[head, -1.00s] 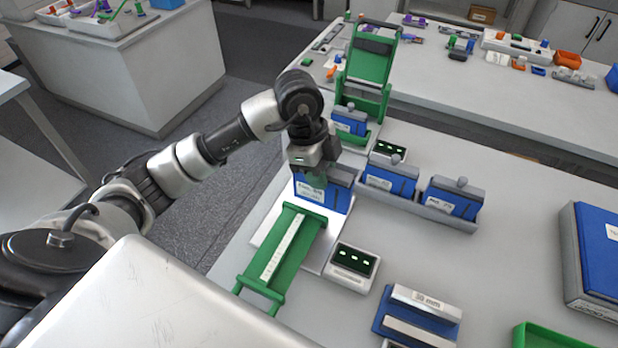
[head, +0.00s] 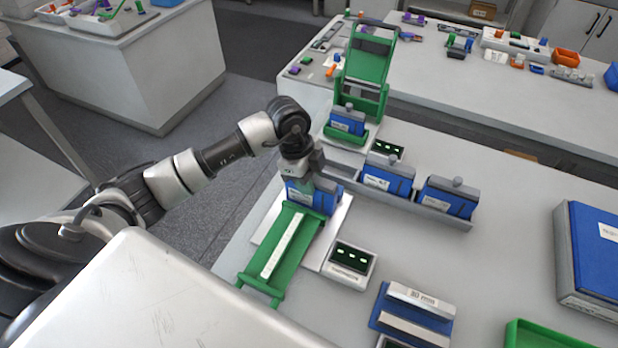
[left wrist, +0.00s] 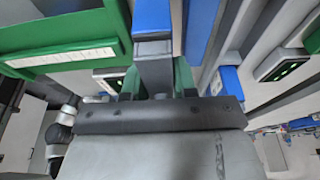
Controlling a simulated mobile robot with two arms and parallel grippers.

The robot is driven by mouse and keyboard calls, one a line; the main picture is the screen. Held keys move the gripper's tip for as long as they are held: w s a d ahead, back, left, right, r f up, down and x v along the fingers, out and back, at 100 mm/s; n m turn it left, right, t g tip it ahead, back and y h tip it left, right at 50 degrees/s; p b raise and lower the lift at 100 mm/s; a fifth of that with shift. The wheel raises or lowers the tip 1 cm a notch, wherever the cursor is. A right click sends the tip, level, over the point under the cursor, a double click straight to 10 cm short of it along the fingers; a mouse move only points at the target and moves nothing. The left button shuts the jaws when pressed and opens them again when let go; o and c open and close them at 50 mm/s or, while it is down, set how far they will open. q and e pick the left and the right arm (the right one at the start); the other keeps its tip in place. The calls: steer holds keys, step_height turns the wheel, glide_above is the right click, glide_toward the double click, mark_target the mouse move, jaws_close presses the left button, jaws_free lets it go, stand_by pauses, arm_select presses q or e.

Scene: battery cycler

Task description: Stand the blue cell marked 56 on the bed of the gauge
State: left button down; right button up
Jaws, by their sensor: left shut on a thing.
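My left gripper (head: 304,178) is shut on the top tab of a blue cell (head: 322,198). The cell is upright at the far end of the green gauge bed (head: 262,287), which carries a pale scale strip and sits on a white plate. I cannot tell whether the cell touches the bed, and its number is too small to read. In the left wrist view the green fingers (left wrist: 157,82) grip the grey tab, with the blue cell (left wrist: 152,16) beyond. My right gripper is not in view.
A small display box (head: 350,265) stands right of the gauge. Two more blue cells (head: 388,180) (head: 447,197) stand in a grey rack behind it. Another blue cell (head: 346,123) stands in a green flip-up fixture (head: 369,65). A blue block with metal bars (head: 412,317) lies in front.

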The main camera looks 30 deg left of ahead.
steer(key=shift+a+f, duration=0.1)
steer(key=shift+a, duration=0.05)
arm_select(q)
steer(key=c, duration=0.9)
jaws_free()
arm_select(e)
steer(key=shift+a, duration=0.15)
arm_select(q)
steer(key=shift+r, duration=0.15)
steer(key=shift+a+r, duration=0.1)
steer(key=shift+r, duration=0.25)
steer(key=b+v, duration=0.2)
steer(key=v, duration=0.9)
steer(key=shift+r, duration=0.1)
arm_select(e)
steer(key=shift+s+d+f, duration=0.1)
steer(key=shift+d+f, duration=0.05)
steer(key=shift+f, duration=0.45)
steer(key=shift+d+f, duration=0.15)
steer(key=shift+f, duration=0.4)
